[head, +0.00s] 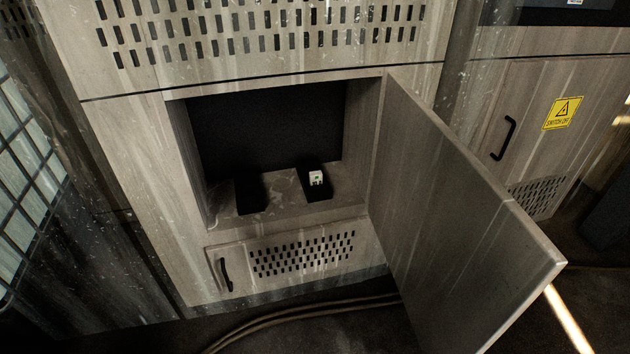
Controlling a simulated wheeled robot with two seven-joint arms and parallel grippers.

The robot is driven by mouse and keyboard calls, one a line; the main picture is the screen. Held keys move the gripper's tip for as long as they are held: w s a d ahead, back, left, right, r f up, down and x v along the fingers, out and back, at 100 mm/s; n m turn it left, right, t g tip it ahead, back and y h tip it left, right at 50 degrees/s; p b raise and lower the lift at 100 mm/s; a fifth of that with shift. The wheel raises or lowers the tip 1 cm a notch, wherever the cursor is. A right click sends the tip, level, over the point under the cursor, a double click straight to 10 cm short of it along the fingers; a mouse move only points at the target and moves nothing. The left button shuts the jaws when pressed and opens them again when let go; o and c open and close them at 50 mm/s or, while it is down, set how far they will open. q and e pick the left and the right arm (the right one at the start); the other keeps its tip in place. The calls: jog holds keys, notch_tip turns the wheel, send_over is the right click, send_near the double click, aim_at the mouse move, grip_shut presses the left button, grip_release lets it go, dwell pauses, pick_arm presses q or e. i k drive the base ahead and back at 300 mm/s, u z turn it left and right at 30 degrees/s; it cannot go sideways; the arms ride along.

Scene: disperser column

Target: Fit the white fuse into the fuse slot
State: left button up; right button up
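A small white fuse (316,178) with a green mark sits at the top of the right dark block (314,190) inside the open cabinet compartment. It looks upright, but how deep it sits in the block is too small to tell. A second dark block (250,194) stands to its left with nothing white on it. I cannot tell for sure which block has the fuse slot. Neither of my grippers is in view.
The cabinet door (465,205) stands open, jutting forward on the right of the compartment. A lower vented panel with a black handle (225,275) is below. Cables (310,314) lie on the floor. Another cabinet with a yellow warning sign (563,113) is at right.

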aim_at(213, 119)
jog(key=u, duration=1.1)
jog(key=i, duration=1.45)
jog(key=z, duration=0.75)
